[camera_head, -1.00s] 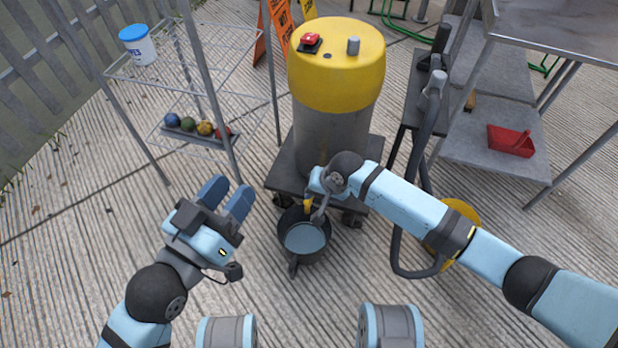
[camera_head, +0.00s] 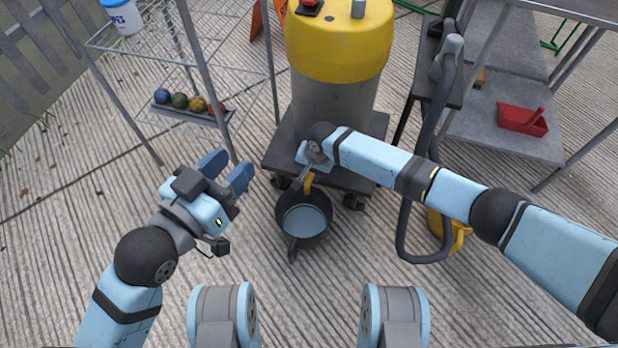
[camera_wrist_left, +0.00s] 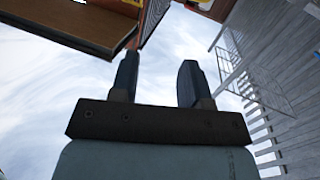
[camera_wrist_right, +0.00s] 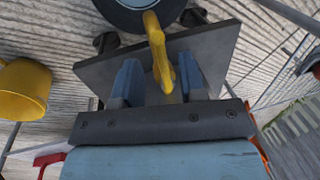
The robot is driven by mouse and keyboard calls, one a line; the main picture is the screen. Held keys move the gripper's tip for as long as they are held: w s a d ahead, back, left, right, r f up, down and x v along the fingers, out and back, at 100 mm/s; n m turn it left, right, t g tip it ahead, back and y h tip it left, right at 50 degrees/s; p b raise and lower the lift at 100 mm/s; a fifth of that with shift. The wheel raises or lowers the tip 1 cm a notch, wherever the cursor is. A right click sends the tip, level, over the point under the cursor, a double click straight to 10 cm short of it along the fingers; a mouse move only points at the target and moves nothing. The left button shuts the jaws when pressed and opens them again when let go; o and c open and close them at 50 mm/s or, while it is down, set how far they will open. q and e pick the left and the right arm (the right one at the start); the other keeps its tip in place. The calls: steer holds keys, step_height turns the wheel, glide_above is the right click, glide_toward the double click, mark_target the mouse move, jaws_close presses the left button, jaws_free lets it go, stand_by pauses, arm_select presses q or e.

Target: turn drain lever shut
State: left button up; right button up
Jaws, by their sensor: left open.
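The yellow drain lever (camera_head: 308,183) shows low on the front of the grey drum with a yellow top (camera_head: 338,45), above a dark bucket (camera_head: 323,237) holding water. In the right wrist view the lever (camera_wrist_right: 157,50) hangs between the two blue fingers of my right gripper (camera_wrist_right: 158,80), nearer the right finger. Those fingers stand apart, with a clear gap on the lever's left side. In the head view my right gripper (camera_head: 304,170) is partly hidden by its own wrist. My left gripper (camera_head: 226,172) is open and empty, left of the bucket.
The drum stands on a dark wheeled platform (camera_head: 283,150). A wire rack (camera_head: 205,85) with several balls stands at the left. A dark hose (camera_head: 402,225) loops down at the right, near a yellow object (camera_head: 460,230). A red tray (camera_head: 522,118) sits on a shelf.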

steer(key=shift+w+a+f+b, duration=0.1)
steer(key=shift+f+b, duration=0.05)
steer(key=shift+f, duration=0.3)
steer(key=shift+a+f+b, duration=0.1)
steer(key=shift+f+b, duration=0.05)
steer(key=shift+f, duration=0.3)
jaws_close()
